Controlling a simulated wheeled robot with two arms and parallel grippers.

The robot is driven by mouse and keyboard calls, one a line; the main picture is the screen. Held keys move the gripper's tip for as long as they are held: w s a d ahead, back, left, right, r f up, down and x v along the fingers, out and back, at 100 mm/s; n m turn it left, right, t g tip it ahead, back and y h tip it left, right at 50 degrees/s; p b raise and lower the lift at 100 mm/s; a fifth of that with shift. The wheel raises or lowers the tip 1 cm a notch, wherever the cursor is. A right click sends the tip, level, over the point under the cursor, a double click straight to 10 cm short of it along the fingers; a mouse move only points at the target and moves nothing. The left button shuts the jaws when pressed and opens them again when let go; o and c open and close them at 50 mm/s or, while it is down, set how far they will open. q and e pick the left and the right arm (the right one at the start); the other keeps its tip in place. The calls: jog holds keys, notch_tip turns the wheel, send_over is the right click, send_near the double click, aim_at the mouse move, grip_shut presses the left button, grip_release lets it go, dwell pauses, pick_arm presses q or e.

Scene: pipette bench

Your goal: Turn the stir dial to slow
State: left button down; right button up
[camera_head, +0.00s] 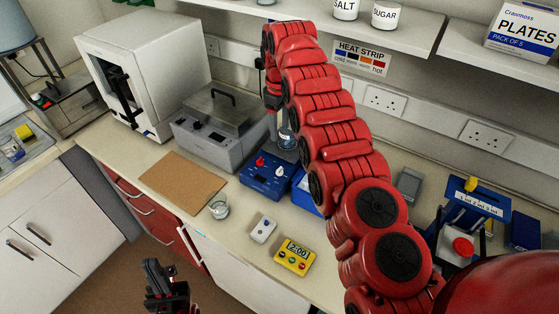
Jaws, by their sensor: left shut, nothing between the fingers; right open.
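A blue hotplate-stirrer (266,181) stands in the middle of the bench. Its front panel has a red knob (260,161) and a white knob (278,171); the lettering is too small to read, so I cannot tell which is the stir dial or its setting. A glass vessel with bluish liquid (287,139) stands at the back of it, partly behind my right arm. My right gripper (266,84) is above and behind the stirrer, open, its fingers largely hidden by the arm. My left gripper (165,285) is shut and empty, low in front of the bench.
A brown board (182,182), a glass beaker (219,208), a small white device (263,229) and a yellow timer (295,257) lie in front. A grey lidded bath (207,132) and a white oven (140,70) stand left. A shelf (420,35) hangs above; my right arm crosses the bench.

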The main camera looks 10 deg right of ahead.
jog(key=f, duration=0.1)
jog(key=b, duration=0.6)
send_near(279, 169)
jog(key=f+p, duration=0.1)
jog(key=f, duration=0.1)
jog(key=f+p, duration=0.1)
jog(key=f, duration=0.2)
jog(key=shift+s+d+f+p, duration=0.1)
jog(key=shift+d+f+p, duration=0.1)
jog(key=shift+f+p, duration=0.15)
notch_tip(279, 169, down, 3)
jog(key=shift+r+b, duration=0.1)
jog(key=shift+b, duration=0.35)
jog(key=shift+a+f, duration=0.1)
jog(key=shift+f, duration=0.25)
jog(key=shift+c, duration=0.2)
jog(key=shift+r, duration=0.1)
grip_shut()
